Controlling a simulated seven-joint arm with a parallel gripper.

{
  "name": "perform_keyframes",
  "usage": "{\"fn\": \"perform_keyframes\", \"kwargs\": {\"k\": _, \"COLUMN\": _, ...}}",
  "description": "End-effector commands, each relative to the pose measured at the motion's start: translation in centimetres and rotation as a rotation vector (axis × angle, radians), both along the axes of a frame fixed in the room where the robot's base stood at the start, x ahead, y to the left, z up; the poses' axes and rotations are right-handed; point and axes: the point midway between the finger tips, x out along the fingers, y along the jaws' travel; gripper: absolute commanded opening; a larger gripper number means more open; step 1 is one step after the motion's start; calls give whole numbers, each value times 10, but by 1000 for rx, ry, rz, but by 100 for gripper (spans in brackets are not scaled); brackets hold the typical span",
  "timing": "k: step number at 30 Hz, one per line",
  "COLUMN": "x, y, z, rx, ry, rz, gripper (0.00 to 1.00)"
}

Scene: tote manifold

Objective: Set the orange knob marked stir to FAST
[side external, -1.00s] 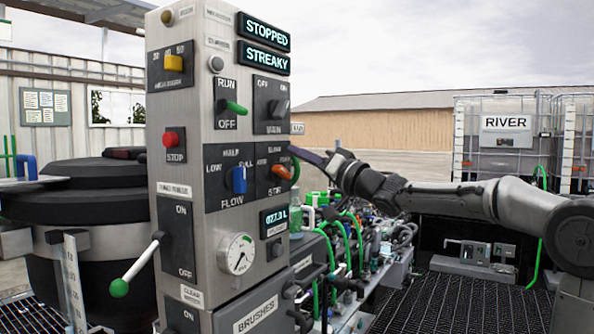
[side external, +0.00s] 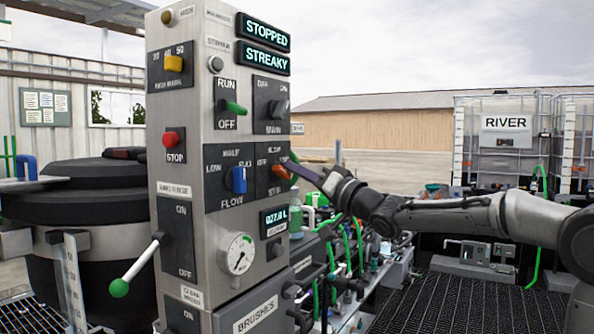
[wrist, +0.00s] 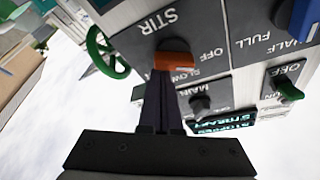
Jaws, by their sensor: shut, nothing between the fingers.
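The orange knob (side external: 280,172) sits on the dark plate marked STIR (side external: 262,181) on the right side of the grey control column. In the wrist view the orange knob (wrist: 174,58) lies across the middle of that plate, with STIR, OFF and SLOW readable around it; no FAST mark is readable. My gripper (side external: 291,164) is shut and empty, its fingertips at the knob's right side in the side view. In the wrist view my gripper (wrist: 166,76) reaches the knob's lower edge and seems to touch it. Which mark the knob points at is unclear.
A blue FLOW knob (side external: 238,180) is left of the STIR plate. A grey MAIN switch (side external: 279,108) and green RUN/OFF lever (side external: 234,107) are above. A green handwheel (wrist: 107,53) stands beside the plate. Displays (side external: 263,32) read STOPPED and STREAKY.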

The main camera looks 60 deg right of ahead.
Motion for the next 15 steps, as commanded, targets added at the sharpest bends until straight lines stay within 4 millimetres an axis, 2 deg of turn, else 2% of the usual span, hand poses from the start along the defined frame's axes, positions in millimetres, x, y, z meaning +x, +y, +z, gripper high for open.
{"fn": "perform_keyframes", "kwargs": {"k": 15, "x": 0, "y": 0, "z": -2, "rx": 84, "ry": 0, "rz": 0, "gripper": 0}}
